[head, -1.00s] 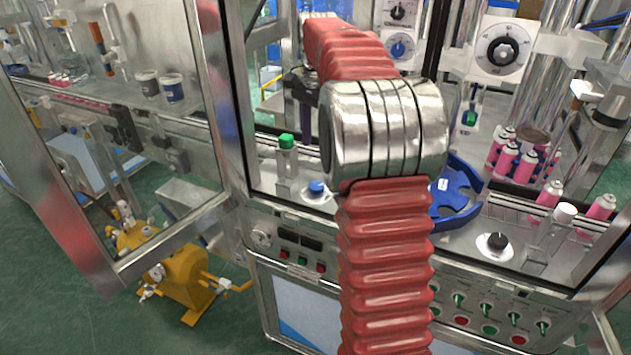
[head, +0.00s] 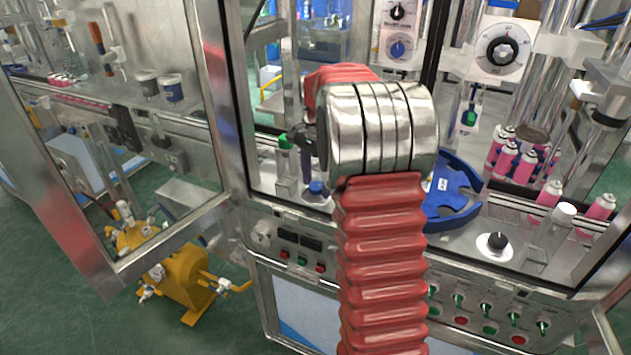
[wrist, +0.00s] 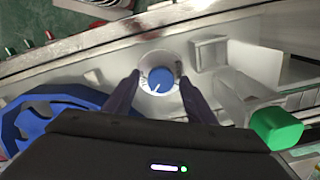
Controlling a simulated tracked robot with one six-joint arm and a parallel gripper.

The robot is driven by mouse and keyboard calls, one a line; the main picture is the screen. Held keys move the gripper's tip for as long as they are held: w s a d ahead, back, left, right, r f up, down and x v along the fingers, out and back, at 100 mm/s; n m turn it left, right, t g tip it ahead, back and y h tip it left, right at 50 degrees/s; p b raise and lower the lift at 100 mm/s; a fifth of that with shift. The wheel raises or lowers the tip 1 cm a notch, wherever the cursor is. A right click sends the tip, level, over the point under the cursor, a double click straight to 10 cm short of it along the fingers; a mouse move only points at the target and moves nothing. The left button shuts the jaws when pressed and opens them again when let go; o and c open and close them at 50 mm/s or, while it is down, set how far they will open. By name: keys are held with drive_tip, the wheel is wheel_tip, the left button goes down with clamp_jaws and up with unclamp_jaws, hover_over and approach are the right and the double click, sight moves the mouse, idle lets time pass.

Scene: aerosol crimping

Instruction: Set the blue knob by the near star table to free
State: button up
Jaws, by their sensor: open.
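The blue knob (head: 317,188) sits on a pale round dial plate on the machine deck, near the front edge. In the wrist view the knob (wrist: 160,79) shows a white pointer line toward the lower left; the dial's markings are too small to read. The blue star table (head: 452,190) lies to its right in the head view and at the left in the wrist view (wrist: 30,108). My gripper (wrist: 159,84) is open, with one dark finger on each side of the knob in the picture. I cannot tell whether the fingertips reach down to its height.
A green-capped clear post (head: 285,150) stands just left of the knob; its green cap (wrist: 276,128) is close to my gripper's right side. A black knob (head: 496,242) and pink cans (head: 505,158) are farther right. A metal frame post (head: 222,90) stands at the left.

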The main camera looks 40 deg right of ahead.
drive_tip(key=c, duration=1)
drive_tip(key=shift+a, duration=0.15)
drive_tip(key=shift+c, duration=0.2)
